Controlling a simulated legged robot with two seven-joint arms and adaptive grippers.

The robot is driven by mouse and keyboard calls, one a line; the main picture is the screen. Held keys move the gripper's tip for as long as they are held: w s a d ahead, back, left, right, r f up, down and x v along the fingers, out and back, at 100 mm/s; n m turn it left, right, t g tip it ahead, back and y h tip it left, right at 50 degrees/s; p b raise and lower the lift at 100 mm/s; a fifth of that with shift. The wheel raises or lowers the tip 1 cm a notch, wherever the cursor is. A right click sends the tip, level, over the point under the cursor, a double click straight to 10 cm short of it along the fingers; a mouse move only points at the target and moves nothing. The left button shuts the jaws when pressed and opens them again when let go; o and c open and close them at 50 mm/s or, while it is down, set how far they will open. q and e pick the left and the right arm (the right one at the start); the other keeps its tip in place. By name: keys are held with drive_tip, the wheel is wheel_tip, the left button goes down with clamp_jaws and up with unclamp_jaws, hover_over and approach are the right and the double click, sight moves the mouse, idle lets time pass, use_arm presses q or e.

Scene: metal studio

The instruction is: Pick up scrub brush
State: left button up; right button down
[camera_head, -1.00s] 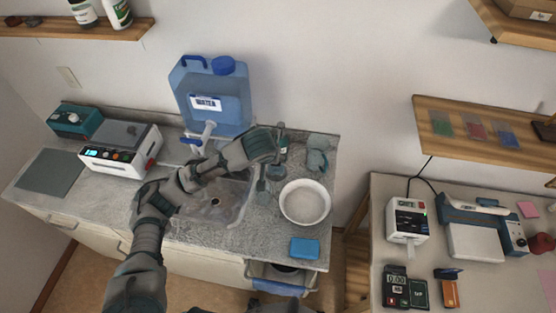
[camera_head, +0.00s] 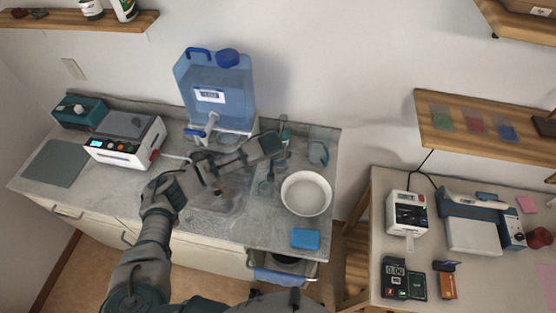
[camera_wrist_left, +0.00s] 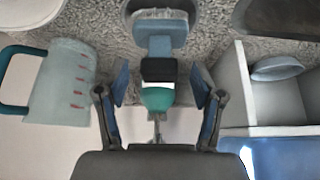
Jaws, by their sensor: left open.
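My left gripper (camera_head: 276,145) reaches over the right side of the sink (camera_head: 222,196), its jaws open. In the left wrist view its two fingers (camera_wrist_left: 160,88) stand apart. An upright thing with a blue-grey block, which looks like the scrub brush (camera_wrist_left: 160,32), shows in line with the gap between them. A black band and a rounded green part (camera_wrist_left: 158,98) show below the block; I cannot tell whether all are one piece. In the head view the matching small items behind the sink's right edge are partly hidden by the gripper. My right gripper is out of view.
A clear jug with a teal handle (camera_wrist_left: 60,84) stands near the fingers. A white bowl (camera_head: 306,194) and a blue sponge (camera_head: 305,239) lie to the right on the counter. A blue water container (camera_head: 215,85) stands behind the sink. White walls (camera_wrist_left: 255,85) flank one finger.

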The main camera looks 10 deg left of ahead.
use_arm(q)
drive_tip(key=shift+x, duration=1.1)
clamp_jaws()
drive_tip(key=shift+r, duration=0.1)
